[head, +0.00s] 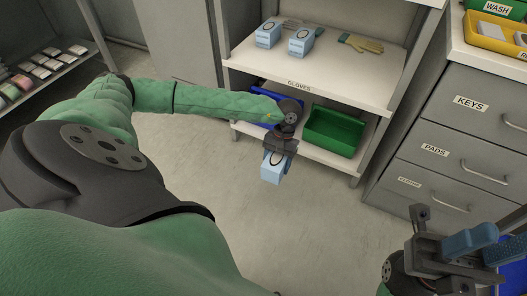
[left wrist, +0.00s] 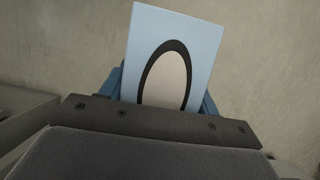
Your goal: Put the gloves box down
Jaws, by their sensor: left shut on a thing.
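My left gripper (head: 275,154) is shut on a light blue gloves box (head: 273,170) and holds it in front of the shelf unit, over the floor side. The left wrist view shows the gloves box (left wrist: 183,30) with its dark-rimmed oval between the blue fingers, whose lower parts are hidden. The shelf labelled GLOVES (head: 325,80) has two similar boxes (head: 269,34) (head: 301,42) standing on it. My right gripper (head: 485,248) is at the lower right, its blue fingers partly cut off by the picture edge; no gloves box shows in it.
A green bin (head: 333,131) and a blue bin (head: 262,119) stand on the lower shelf. Grey drawers (head: 450,135) stand at the right, with a yellow tray (head: 492,38) on top. The GLOVES shelf's front is clear.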

